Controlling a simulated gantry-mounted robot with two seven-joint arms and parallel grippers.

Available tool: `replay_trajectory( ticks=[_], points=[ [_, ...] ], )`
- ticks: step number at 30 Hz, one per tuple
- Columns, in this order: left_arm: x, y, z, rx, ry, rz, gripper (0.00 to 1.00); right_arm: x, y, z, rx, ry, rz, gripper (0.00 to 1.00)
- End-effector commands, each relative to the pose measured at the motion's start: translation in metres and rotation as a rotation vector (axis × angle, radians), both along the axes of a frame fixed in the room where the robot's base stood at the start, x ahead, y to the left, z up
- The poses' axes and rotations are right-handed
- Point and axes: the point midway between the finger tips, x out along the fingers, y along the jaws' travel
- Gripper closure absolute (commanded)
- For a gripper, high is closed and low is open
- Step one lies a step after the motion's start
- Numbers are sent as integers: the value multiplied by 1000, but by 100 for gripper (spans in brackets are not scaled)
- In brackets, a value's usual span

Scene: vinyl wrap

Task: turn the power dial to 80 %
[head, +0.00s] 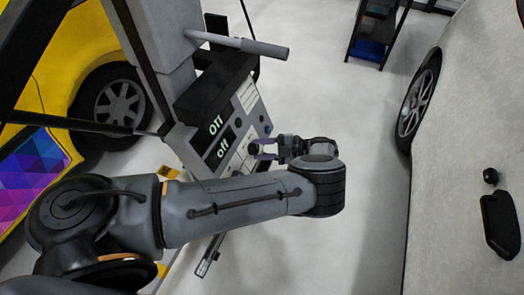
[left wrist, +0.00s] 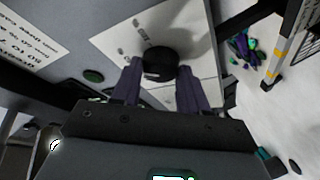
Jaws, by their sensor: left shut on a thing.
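The power dial (left wrist: 160,64) is a round black knob on a light plate with small dark marks, in the left wrist view. My left gripper (head: 262,149) is at the control panel's face, its purple fingers coming in from the right in the head view. In the left wrist view my left gripper (left wrist: 156,82) has one finger on each side of the dial and is shut on it. The control panel (head: 240,97) has two dark displays (head: 221,140), both reading "Off". The fingers partly cover the plate, so the dial's setting cannot be read. My right gripper is not in view.
A green button (left wrist: 93,76) and a printed label (left wrist: 28,48) are beside the dial plate. A grey handle bar (head: 258,47) juts out above the panel. A yellow vehicle (head: 90,50) stands left, a pale car (head: 460,130) right. Open floor (head: 335,110) lies between.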

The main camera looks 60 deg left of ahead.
Motion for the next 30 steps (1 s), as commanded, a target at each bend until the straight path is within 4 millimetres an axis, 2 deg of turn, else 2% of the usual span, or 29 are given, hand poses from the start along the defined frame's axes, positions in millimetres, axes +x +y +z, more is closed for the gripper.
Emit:
replay_trajectory(
  ticks=[9,23,24,28,30],
  points=[
    [0,1,0,56,-73,37,87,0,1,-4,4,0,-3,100],
    [0,1,1,64,-83,40,87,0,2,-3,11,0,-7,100],
    [0,1,1,64,-83,40,53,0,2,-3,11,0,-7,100],
    [0,1,1,64,-82,41,33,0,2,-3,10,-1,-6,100],
    [0,1,1,64,-82,41,32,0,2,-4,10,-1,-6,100]
  ],
)
